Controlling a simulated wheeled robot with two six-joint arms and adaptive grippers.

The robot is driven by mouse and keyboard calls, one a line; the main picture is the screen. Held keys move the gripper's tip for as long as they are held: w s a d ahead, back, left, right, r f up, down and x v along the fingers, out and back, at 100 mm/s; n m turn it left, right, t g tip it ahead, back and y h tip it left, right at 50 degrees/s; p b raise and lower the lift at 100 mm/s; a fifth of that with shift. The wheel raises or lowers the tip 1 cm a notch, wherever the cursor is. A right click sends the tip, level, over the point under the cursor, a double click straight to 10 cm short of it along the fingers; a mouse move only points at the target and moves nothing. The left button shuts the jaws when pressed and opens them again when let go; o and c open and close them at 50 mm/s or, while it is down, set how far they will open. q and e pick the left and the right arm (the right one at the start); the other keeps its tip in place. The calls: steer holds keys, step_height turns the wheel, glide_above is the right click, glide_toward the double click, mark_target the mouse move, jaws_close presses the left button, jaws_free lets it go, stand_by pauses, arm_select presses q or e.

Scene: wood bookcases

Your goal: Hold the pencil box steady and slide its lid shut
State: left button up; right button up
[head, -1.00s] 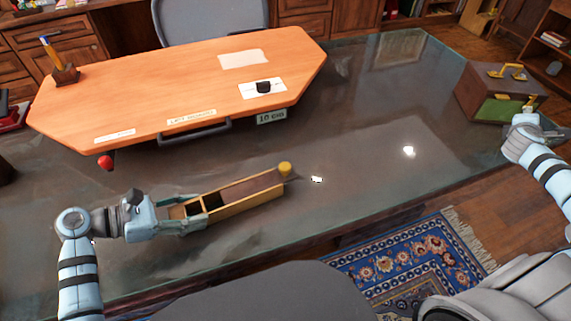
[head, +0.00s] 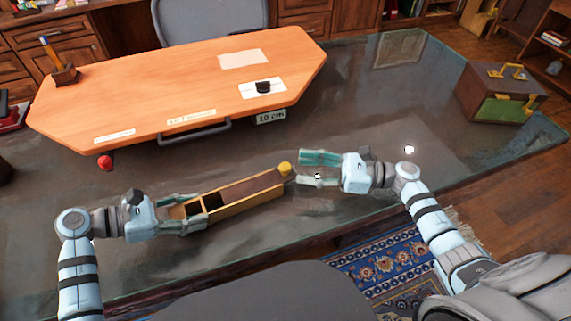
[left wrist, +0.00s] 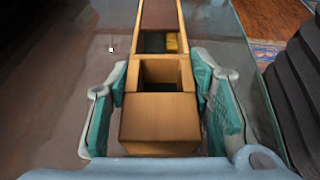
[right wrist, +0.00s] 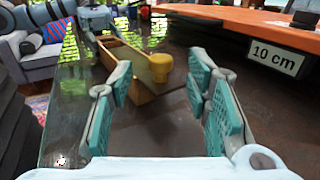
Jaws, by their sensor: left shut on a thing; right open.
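The pencil box (head: 238,203) is a long narrow wooden box lying on the dark desk. Its brown lid (head: 243,187) covers the right part, and the left part is open, showing compartments. The lid has a yellow knob (head: 285,168) at its right end; it also shows in the right wrist view (right wrist: 160,66). My left gripper (head: 190,214) is shut on the box's left end, one finger along each side, as the left wrist view (left wrist: 160,115) shows. My right gripper (head: 302,168) is open and empty, just right of the knob, its fingers pointing toward it.
A raised orange board (head: 180,85) with a handle and a "10 cm" label (head: 271,117) lies behind the box. A brown and green case (head: 500,95) stands at the right end of the glass-topped desk (head: 390,95). The desk between is clear.

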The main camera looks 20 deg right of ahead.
mark_target(284, 166)
steer(key=x, duration=0.6)
steer(key=shift+c, duration=0.5)
jaws_close()
